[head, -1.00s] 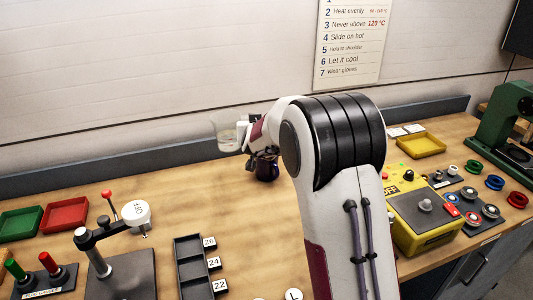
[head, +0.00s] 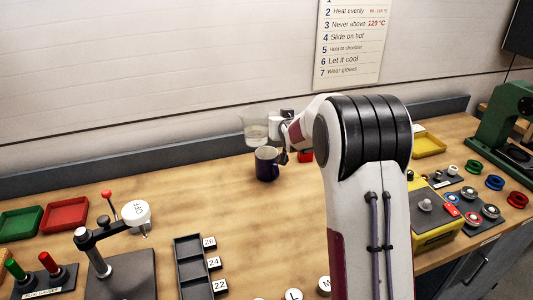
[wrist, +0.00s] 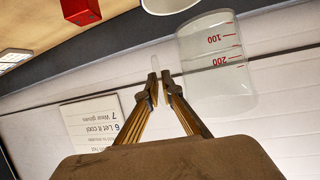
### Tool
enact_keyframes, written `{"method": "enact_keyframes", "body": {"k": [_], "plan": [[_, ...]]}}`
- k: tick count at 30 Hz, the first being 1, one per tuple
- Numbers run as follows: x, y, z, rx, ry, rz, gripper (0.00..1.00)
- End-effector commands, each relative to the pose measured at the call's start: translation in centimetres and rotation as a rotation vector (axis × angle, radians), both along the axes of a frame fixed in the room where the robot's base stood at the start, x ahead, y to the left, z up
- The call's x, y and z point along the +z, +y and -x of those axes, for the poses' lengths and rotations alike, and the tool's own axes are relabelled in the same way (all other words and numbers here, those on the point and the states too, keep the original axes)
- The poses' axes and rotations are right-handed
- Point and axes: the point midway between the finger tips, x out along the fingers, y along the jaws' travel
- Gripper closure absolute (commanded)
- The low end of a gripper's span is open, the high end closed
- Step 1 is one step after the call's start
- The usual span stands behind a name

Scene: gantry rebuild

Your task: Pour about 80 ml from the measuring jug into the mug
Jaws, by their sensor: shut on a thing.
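The clear measuring jug (head: 254,131) is held in the air at the back of the bench, with some liquid visible low in it. In the wrist view the jug (wrist: 213,70) shows red 100 and 200 marks. My gripper (wrist: 160,88) is shut on the jug's handle, a thin clear strip between the fingertips. The dark blue mug (head: 266,165) stands upright on the bench, just below and slightly right of the jug in the head view. The jug looks about upright. A pale round rim (wrist: 170,4) at the top of the wrist view is probably the mug's.
A red block (head: 306,156) is right of the mug, partly hidden by my arm. A grey ledge (head: 130,160) and the wall are close behind. Red (head: 64,215) and green trays lie left; a black slotted rack (head: 190,265) is in front. Bench left of the mug is clear.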

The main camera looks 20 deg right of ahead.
Motion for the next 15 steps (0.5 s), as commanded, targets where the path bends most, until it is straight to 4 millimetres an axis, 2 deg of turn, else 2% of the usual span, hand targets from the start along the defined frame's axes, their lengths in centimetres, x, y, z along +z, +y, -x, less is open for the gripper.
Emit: {"method": "enact_keyframes", "body": {"k": [15], "plan": [[-0.5,-4.9,0.8,0.0,-0.004,-0.006,1.0]]}}
